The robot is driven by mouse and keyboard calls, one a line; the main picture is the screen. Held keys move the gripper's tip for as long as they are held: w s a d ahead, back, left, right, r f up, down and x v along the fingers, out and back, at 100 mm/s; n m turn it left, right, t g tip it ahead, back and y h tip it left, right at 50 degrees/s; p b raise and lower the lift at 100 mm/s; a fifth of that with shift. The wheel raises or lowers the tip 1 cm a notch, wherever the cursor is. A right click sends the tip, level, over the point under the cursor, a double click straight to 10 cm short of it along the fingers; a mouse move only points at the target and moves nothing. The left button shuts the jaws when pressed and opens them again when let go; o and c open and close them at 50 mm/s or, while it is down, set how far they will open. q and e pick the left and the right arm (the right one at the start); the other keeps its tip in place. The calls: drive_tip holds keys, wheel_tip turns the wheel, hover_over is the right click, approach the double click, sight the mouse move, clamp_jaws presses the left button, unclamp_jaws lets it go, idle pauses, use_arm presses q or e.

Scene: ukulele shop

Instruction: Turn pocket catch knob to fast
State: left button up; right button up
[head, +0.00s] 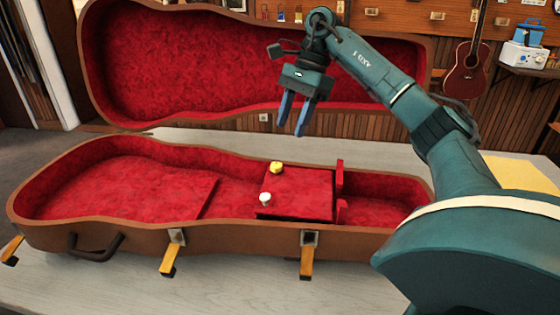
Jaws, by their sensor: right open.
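An open brown instrument case (120,238) with red plush lining lies on a table. Inside it, a raised red pocket lid (300,190) sits right of the middle. A yellow knob (277,167) is at the lid's back left and a white knob (265,198) at its front left. I cannot tell which is the catch knob, nor read any marking. My right gripper (293,122) is open and empty, its blue fingers pointing down. It shows above the knobs in the picture, apart from them, in front of the raised case lid (170,60). My left gripper is not in view.
Latches with yellow straps (307,262) and a dark handle (95,246) are on the case's front. The grey table (220,285) is clear in front. A ukulele (467,68) hangs at the back right, and a blue-and-white box (525,54) stands on a shelf.

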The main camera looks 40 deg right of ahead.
sight(278, 164)
drive_tip(key=x, duration=0.8)
drive_tip(key=shift+a+f+b, duration=0.15)
drive_tip(key=shift+f+b, duration=0.15)
drive_tip(key=shift+b, duration=0.05)
drive_tip(key=shift+c, duration=0.6)
clamp_jaws()
